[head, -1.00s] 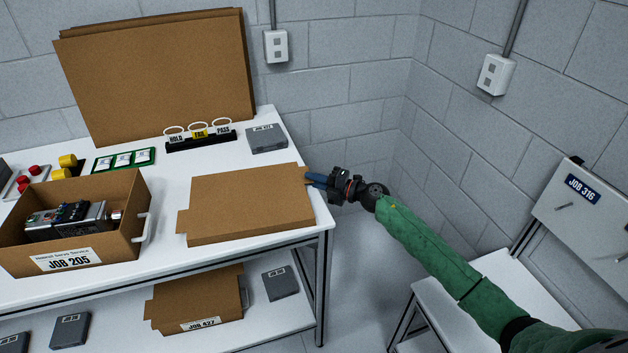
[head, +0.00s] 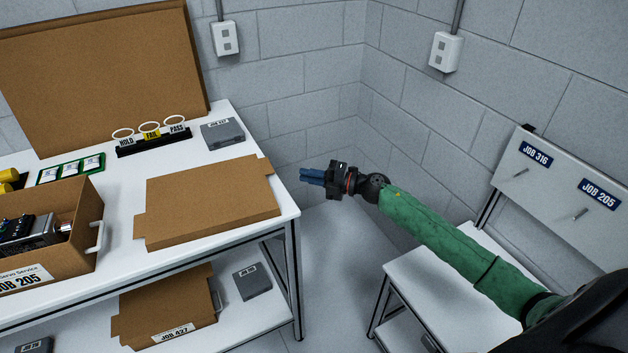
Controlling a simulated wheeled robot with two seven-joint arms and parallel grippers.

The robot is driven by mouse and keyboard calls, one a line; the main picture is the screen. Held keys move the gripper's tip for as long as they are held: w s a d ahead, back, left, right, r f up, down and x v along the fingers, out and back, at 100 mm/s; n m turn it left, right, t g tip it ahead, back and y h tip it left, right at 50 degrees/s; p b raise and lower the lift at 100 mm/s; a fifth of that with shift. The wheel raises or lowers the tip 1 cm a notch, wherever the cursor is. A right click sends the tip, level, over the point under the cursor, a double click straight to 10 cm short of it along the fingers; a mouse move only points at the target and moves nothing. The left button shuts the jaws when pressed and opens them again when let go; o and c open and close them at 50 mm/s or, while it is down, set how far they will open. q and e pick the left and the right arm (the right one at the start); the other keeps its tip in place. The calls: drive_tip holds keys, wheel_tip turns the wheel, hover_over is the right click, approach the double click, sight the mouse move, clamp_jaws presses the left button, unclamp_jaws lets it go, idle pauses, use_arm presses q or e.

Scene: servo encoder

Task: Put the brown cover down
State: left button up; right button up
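The brown cover (head: 208,200) is a flat cardboard panel with small end tabs. It lies flat on the white workbench (head: 225,240), near the bench's right end. My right gripper (head: 308,177) is in the air to the right of the cover, past the bench edge and apart from the cover. Its blue fingers point left and hold nothing that I can see. The fingers look close together, but their gap is not clear from this angle. My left gripper is not in view.
An open box labelled JOB 205 (head: 85,250) stands left of the cover. A tag rack (head: 153,141) and a grey case (head: 223,133) sit behind it. A lower shelf carries a JOB 427 box (head: 165,305). A white side table (head: 440,270) stands right; floor shows between.

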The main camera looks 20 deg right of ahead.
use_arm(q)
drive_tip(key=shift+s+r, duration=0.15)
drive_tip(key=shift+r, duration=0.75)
use_arm(e)
drive_tip(key=shift+s+d, duration=0.5)
drive_tip(key=shift+d, duration=0.05)
